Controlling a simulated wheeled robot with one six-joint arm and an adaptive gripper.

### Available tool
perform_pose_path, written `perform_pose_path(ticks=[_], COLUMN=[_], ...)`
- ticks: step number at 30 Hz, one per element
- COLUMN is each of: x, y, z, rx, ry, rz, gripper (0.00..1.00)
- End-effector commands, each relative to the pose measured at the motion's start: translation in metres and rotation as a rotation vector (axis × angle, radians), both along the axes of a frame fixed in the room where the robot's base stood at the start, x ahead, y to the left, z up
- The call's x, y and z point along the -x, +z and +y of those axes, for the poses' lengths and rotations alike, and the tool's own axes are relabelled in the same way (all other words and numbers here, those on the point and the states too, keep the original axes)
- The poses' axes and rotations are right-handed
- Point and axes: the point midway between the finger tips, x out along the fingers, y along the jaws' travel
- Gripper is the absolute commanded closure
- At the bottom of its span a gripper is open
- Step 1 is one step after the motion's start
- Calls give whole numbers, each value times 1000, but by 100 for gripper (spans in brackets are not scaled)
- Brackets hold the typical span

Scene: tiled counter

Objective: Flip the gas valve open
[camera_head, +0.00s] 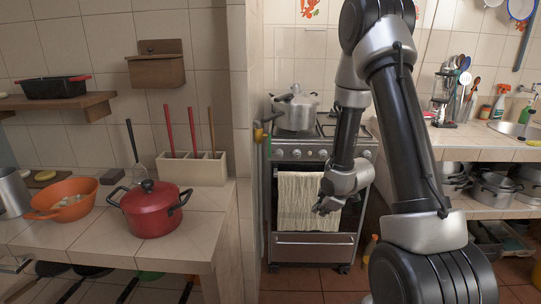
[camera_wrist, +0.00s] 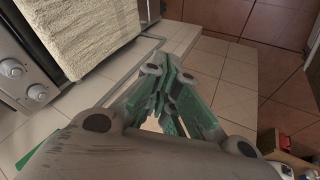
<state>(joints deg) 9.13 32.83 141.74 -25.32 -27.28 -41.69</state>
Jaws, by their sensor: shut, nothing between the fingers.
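What looks like the gas valve, a small yellow part (camera_head: 258,134) on a pipe, is on the wall edge just left of the stove in the head view. It is small there, and I cannot tell its handle position. My gripper (camera_head: 325,207) is in front of the oven door, by the towel, to the right of and lower than the valve. In the wrist view the gripper (camera_wrist: 168,68) has its green-padded fingers together at the tips with nothing between them. The valve does not show in the wrist view.
The stove (camera_head: 316,152) bears a pressure cooker (camera_head: 296,112), and a towel (camera_head: 300,200) hangs on its oven door. At left, a tiled counter holds a red pot (camera_head: 151,212) and an orange colander (camera_head: 64,200). Floor in front of the stove is open.

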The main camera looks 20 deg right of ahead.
Motion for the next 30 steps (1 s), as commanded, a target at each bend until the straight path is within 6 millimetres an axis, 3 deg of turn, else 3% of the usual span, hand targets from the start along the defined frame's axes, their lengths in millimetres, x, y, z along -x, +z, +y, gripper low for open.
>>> perform_pose_path(ticks=[2, 5, 6, 9, 14, 20, 30], x=[-29, -66, -78, -95, -101, -113, -174], y=[-3, 29, 50, 98, 140, 141, 135], z=[21, 50, 60, 76, 84, 91, 123], rx=[5, 37, 61, 125, 231, 269, 268], ry=[166, 355, 413, 515, 580, 604, 603], rz=[-172, -452, -570, -814, -1033, -1050, -1048], gripper=[100, 100, 100, 100, 100, 100, 100])
